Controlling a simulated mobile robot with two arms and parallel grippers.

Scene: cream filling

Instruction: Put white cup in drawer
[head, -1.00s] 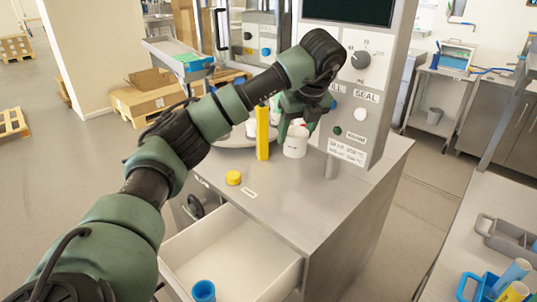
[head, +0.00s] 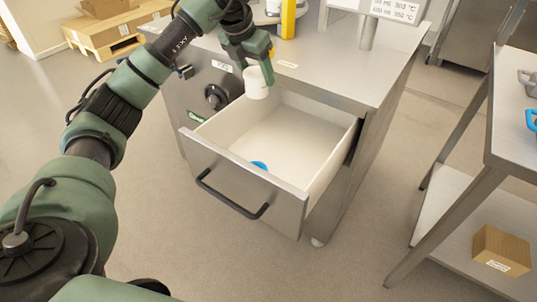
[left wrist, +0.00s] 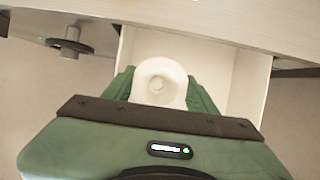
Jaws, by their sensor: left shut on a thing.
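My left gripper (head: 247,62) is shut on the white cup (head: 256,86) and holds it upright over the back left part of the open drawer (head: 285,140). In the left wrist view the cup (left wrist: 158,82) shows from above between the green fingers, with the drawer (left wrist: 240,85) behind it. The drawer is pulled out from the metal cabinet and has a dark handle on its front. A blue object (head: 259,165) lies inside near the drawer's front wall, mostly hidden by it. My right gripper is not seen.
The metal cabinet top (head: 345,65) is above and behind the drawer, with a yellow object (head: 288,18) standing on it. A dark round knob (head: 215,97) sits left of the drawer. A steel table (head: 510,130) stands at the right. Most of the drawer floor is bare.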

